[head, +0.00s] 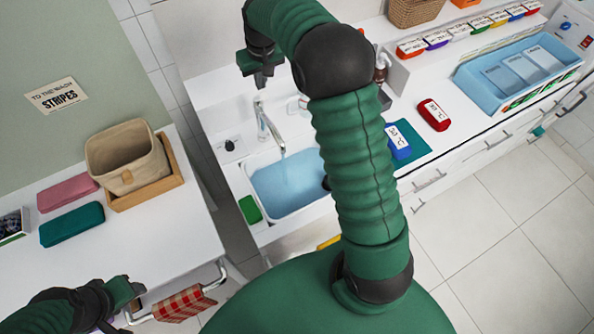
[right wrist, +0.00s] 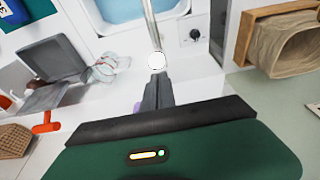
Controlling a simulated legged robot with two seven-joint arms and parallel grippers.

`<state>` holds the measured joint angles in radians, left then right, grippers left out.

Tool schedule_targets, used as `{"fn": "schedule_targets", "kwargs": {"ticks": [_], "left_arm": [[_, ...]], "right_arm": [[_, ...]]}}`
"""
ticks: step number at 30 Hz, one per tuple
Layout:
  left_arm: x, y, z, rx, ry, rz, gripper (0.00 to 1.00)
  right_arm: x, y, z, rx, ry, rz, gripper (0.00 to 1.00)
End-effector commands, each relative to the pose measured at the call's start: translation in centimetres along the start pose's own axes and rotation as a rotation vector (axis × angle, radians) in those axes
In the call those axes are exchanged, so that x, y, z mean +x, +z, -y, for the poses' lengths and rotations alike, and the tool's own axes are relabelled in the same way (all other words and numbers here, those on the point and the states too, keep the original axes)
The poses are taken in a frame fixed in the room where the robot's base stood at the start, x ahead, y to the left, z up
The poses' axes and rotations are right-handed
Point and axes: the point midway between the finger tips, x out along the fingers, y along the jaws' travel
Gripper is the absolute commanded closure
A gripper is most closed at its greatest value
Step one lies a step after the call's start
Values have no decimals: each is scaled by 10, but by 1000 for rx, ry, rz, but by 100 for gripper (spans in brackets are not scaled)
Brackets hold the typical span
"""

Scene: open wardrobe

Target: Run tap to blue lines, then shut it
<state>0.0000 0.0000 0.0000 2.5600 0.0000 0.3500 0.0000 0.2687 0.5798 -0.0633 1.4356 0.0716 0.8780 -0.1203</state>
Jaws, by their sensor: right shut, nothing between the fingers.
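The silver tap (head: 262,122) stands at the back edge of the sink basin (head: 252,172), its spout reaching over it. The basin holds light-blue water (head: 290,184); I cannot make out blue lines or clearly tell whether water is flowing. My right gripper (head: 261,76) is above and behind the tap. In the right wrist view its fingers (right wrist: 157,82) are shut and empty, tips close to the tap's round white top (right wrist: 157,60); contact is unclear. My left gripper (head: 128,291) is low at the left, away from the sink; its jaw state is unclear.
A green sponge (head: 250,209) lies left of the basin. A blue item (head: 398,142) on a teal mat and a red item (head: 433,115) lie to the right. A beige basket (head: 127,157) stands on the left table. My right arm hides part of the counter.

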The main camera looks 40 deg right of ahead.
Motion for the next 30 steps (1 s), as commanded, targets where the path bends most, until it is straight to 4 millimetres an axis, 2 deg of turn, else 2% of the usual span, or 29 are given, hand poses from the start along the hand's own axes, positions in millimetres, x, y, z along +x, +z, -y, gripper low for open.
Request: {"fn": "schedule_targets", "kwargs": {"ticks": [15,28,30], "left_arm": [[2,0,0,0,0,0,49],[42,10,0,0,0,0,49],[35,9,0,0,0,1,49]], "right_arm": [[2,1,0,0,0,0,100],[69,18,0,0,0,2,100],[61,15,0,0,0,0,100]]}}
